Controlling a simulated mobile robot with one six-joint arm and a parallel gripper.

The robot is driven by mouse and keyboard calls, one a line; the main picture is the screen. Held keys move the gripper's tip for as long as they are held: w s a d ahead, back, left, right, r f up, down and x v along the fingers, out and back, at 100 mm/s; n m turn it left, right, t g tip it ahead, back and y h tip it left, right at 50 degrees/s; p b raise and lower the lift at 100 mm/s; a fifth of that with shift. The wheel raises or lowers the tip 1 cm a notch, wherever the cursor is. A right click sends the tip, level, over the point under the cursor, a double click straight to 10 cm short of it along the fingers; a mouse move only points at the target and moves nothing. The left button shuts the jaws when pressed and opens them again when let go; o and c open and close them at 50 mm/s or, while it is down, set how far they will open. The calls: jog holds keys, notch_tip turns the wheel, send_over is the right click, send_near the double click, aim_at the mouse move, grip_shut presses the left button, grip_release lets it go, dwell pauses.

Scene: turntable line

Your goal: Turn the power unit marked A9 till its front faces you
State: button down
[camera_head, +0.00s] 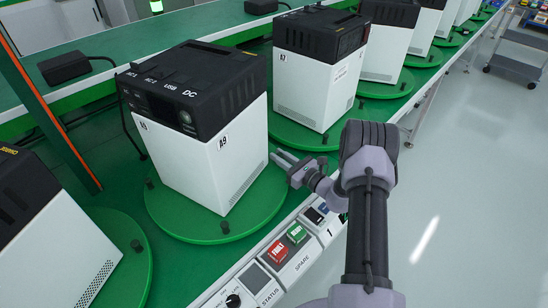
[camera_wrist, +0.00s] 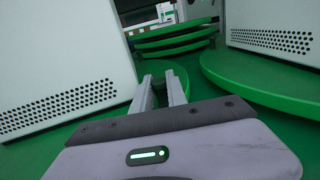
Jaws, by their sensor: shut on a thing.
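The power unit marked A9 (camera_head: 180,155) is a white box with a black top, upright on a green turntable (camera_head: 185,232). Its panel with a screen and knob faces the lower left of the head view; the side with the large A9 label and vent holes faces lower right. Black pegs (camera_head: 225,227) stand on the turntable's rim. My gripper (camera_head: 279,159) is at the right rim of this turntable, low beside the unit, its fingers close together on a rim peg that I cannot make out. The fingers also show in the wrist view (camera_wrist: 160,90).
The unit marked A7 (camera_head: 312,90) stands on its own turntable (camera_head: 300,138) close behind my gripper. Another unit (camera_head: 50,255) is at lower left. A control strip with red and green buttons (camera_head: 287,243) runs along the front edge.

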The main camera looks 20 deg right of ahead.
dwell(0.4)
jog(key=c, duration=1.3)
grip_release()
jog(key=p+v, duration=0.4)
jog(key=v, duration=1.3)
jog(key=shift+s+d, duration=0.1)
jog(key=shift+d, duration=0.05)
